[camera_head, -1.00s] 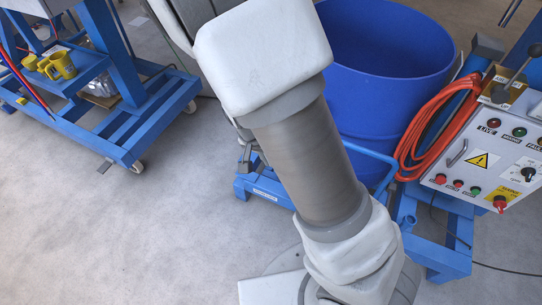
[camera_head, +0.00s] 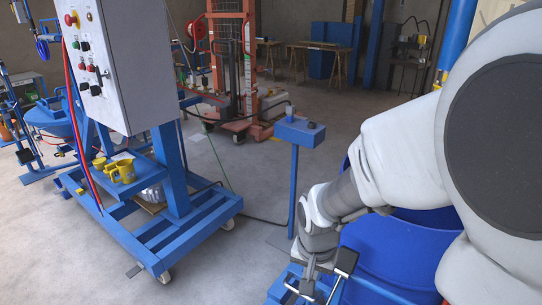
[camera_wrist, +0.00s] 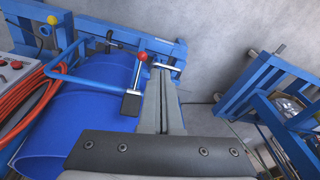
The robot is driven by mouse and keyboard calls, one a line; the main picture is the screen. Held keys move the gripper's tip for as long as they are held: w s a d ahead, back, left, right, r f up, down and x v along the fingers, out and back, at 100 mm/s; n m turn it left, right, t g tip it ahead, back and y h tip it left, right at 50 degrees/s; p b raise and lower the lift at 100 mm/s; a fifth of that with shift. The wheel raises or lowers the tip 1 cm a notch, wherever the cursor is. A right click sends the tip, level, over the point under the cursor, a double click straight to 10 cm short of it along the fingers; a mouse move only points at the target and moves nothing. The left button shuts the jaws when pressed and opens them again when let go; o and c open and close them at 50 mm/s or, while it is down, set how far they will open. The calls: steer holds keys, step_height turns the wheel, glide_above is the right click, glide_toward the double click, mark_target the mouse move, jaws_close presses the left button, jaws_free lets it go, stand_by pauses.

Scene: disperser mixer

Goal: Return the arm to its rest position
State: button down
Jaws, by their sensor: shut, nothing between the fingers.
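My arm comes in from the right in the head view, bends over the blue drum (camera_head: 390,245) and points down. My gripper (camera_head: 311,272) hangs low at its end, beside the drum. In the wrist view the gripper (camera_wrist: 164,72) has its grey fingers together, with nothing between them. The blue drum (camera_wrist: 85,115) lies to their left. A red-knobbed lever (camera_wrist: 142,57) and a black pad stand close to the fingers; I cannot tell whether they touch.
A blue wheeled frame (camera_head: 150,235) carries a control box (camera_head: 115,60) and yellow cups (camera_head: 122,171). A blue pedestal (camera_head: 295,185) stands near my arm. An orange lift (camera_head: 232,60) is behind. Orange hose (camera_wrist: 25,115) lies beside the drum. Grey floor is open between.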

steer(key=s+d+r+n+t+p, duration=0.2)
steer(key=s+r, duration=0.3)
steer(key=r, duration=0.6)
steer(key=s+d+r+n+t+p, duration=0.1)
steer(key=s+d+r+n+p, duration=0.1)
steer(key=s+r, duration=0.4)
step_height(320, 180, up, 5)
steer(key=shift+d+r+n+t+p, duration=0.15)
steer(key=shift+d+n+t+p, duration=0.2)
steer(key=shift+d, duration=0.55)
steer(key=c, duration=1.6)
jaws_free()
